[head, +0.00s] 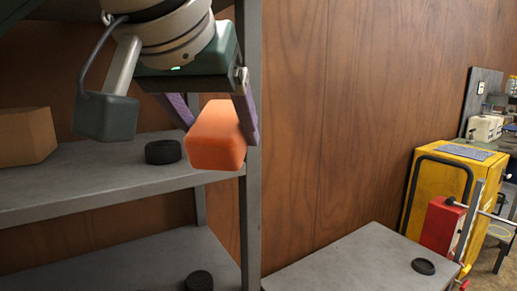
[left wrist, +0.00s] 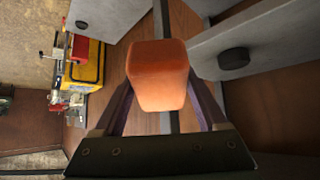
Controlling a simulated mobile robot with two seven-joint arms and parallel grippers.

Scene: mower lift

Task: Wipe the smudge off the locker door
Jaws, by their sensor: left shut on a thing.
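My left gripper (head: 221,132) hangs in front of the grey shelf unit in the head view, with its purple fingers shut on an orange block (head: 215,138), perhaps a sponge. The left wrist view also shows the orange block (left wrist: 158,75) between the fingers. The block is held in the air, in front of the unit's upright. I cannot make out a locker door or a smudge in either view. My right gripper is not in view.
The grey shelf (head: 90,185) holds a cardboard-coloured box (head: 25,137) and a black puck (head: 163,151). Another puck (head: 199,281) is on the lower shelf. A grey table (head: 345,265) bears a black ring (head: 423,266). A yellow cabinet (head: 440,190) and red device (head: 441,225) stand right.

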